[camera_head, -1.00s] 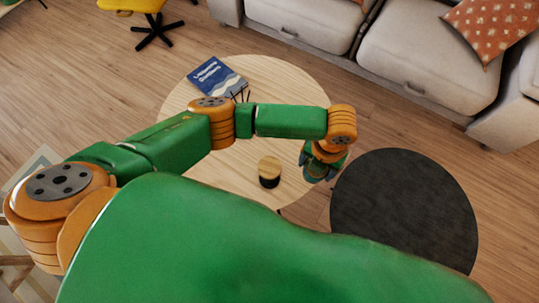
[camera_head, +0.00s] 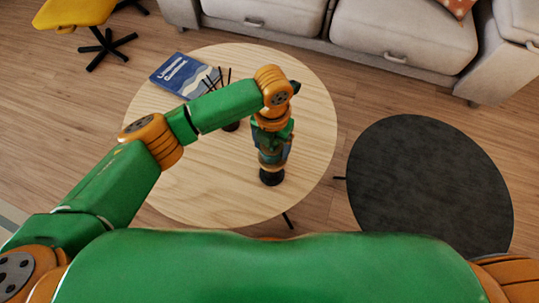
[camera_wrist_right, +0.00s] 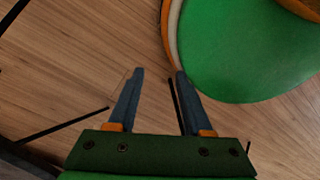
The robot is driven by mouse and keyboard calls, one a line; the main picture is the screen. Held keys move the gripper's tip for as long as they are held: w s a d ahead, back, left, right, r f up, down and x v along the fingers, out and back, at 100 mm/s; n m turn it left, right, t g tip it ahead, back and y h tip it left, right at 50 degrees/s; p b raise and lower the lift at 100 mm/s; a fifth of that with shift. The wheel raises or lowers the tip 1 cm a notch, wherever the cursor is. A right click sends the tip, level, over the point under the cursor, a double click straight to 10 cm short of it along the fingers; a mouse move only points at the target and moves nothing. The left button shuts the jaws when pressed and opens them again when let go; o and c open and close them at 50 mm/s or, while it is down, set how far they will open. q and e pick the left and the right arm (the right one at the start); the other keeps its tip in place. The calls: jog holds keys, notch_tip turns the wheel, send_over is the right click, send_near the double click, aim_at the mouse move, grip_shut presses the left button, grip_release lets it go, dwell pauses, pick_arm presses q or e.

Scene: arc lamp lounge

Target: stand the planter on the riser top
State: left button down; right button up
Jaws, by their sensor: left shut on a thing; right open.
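A small dark round piece (camera_head: 271,178), apparently the planter, stands on or just above the near right part of the round wooden table. My left gripper (camera_head: 271,160) points down over it and is shut on it; the fingers and wrist hide its upper part. I cannot tell if its bottom touches the wood. I cannot make out a separate riser. My right gripper (camera_wrist_right: 155,98) is open and empty in the right wrist view, with plank floor beyond its fingers.
The wooden table (camera_head: 205,195) also carries a blue book (camera_head: 183,74) and a dark pot with sticks (camera_head: 229,125) behind my left forearm. A dark round top (camera_head: 430,185) lies to the right. A light sofa (camera_head: 400,40) and yellow chair (camera_head: 75,14) are at the back.

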pick_arm(q)
jog(key=shift+d+r+p, duration=0.15)
jog(key=shift+d+p, duration=0.1)
jog(key=shift+p, duration=0.05)
grip_release()
jog(key=shift+a+f, duration=0.15)
jog(key=shift+f, duration=0.05)
notch_tip(320, 180, up, 12)
jog(key=shift+r+p, duration=0.2)
jog(key=shift+p, duration=0.9)
